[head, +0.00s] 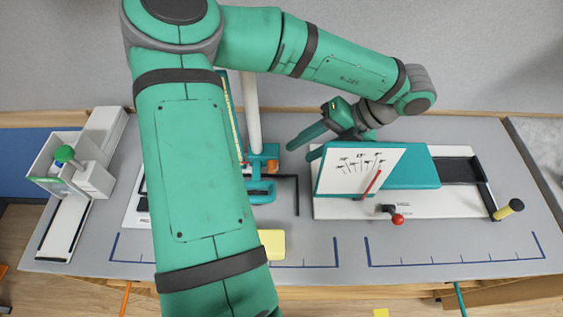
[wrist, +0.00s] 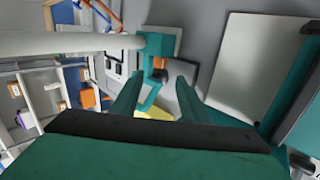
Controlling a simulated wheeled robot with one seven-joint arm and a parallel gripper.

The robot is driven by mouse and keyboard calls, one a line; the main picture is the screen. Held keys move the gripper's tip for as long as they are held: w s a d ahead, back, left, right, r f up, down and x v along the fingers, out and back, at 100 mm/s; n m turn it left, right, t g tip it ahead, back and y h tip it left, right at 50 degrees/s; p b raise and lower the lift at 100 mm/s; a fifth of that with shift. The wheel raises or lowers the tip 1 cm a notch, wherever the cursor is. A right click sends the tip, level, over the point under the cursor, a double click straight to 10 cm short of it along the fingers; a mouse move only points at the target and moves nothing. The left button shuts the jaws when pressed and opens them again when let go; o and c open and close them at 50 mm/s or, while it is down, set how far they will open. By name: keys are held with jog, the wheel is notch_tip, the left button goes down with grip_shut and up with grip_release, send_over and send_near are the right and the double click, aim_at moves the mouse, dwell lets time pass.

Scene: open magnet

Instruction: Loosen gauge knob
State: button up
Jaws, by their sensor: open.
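The gauge appears to be the teal stand (head: 262,188) with a tall white post (head: 252,115), left of centre in the head view. A small orange part (head: 271,165), possibly the knob, sits low on its right side. In the wrist view an orange and dark part (wrist: 160,63) shows beside the teal block (wrist: 158,42), beyond my fingertips. My gripper (head: 303,147) is open and empty, to the right of the gauge and apart from it. Its two teal fingers (wrist: 158,82) point toward the orange part in the wrist view. My arm hides some of the gauge's left side.
A white panel with a red pointer (head: 371,184) stands on a teal and white device at right. A red-ball lever (head: 397,219) is in front. A yellow block (head: 271,244) lies near the table's front. A white box unit (head: 90,178) stands at far left.

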aim_at(276, 166)
jog(key=x, duration=1)
jog(key=shift+f, duration=0.1)
grip_shut()
